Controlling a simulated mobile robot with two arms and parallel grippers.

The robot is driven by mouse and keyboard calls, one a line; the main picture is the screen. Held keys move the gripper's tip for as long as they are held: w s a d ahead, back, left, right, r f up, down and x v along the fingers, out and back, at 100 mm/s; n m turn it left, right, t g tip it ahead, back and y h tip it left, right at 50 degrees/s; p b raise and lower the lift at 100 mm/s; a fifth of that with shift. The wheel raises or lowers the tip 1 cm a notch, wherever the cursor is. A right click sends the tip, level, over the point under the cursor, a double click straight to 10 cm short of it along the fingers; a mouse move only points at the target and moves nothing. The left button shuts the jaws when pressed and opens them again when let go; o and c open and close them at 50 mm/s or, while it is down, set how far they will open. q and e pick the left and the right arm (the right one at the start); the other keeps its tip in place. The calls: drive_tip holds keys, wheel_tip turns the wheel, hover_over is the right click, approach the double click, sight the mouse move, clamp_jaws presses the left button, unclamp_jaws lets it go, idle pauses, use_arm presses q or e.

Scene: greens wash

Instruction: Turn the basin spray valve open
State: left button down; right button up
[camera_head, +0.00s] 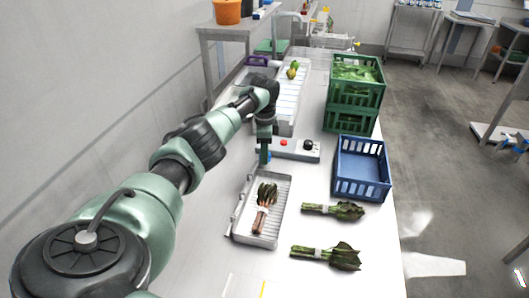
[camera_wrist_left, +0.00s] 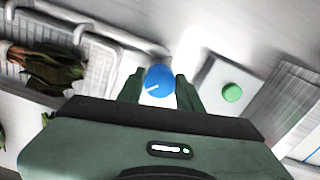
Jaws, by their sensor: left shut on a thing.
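The spray valve is a round blue knob (camera_wrist_left: 160,80) with a white pointer line, in the middle of the left wrist view. My left gripper (camera_wrist_left: 158,90) is shut on it, one finger on either side. In the head view, the left gripper (camera_head: 264,158) points down at the left end of a grey control box (camera_head: 300,151), and only a bit of blue shows there. The basin (camera_head: 277,222) is a shallow light tray with a ribbed bottom, just in front of the box. A bunch of leafy greens (camera_head: 265,195) lies in it. My right gripper is not in view.
The box carries a red button (camera_head: 284,142), a black knob (camera_head: 308,145) and a green button (camera_wrist_left: 232,92). A blue crate (camera_head: 362,168) and stacked green crates (camera_head: 355,95) stand to the right. Two greens bunches (camera_head: 333,209) lie on the white table.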

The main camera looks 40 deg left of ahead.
use_arm(q)
drive_tip(key=shift+r+n+p, duration=0.2)
drive_tip(key=shift+n+p, duration=0.75)
drive_tip(key=shift+n, duration=0.25)
drive_tip(key=n+p, duration=0.1)
drive_tip(key=n, duration=0.1)
drive_tip(key=shift+n, duration=0.3)
drive_tip(key=n+p, duration=0.1)
drive_tip(key=n, duration=0.1)
drive_tip(key=shift+d+n+p, duration=0.1)
drive_tip(key=shift+n+p, duration=0.2)
drive_tip(key=shift+n, duration=0.1)
drive_tip(key=n+p, duration=0.1)
drive_tip(key=n, duration=0.3)
drive_tip(key=n+p, duration=0.1)
drive_tip(key=n, duration=0.4)
drive_tip(key=shift+w+n, duration=0.1)
drive_tip(key=shift+n, duration=0.4)
drive_tip(key=c, duration=0.9)
unclamp_jaws()
drive_tip(key=shift+f, duration=0.1)
drive_tip(key=shift+c, duration=0.2)
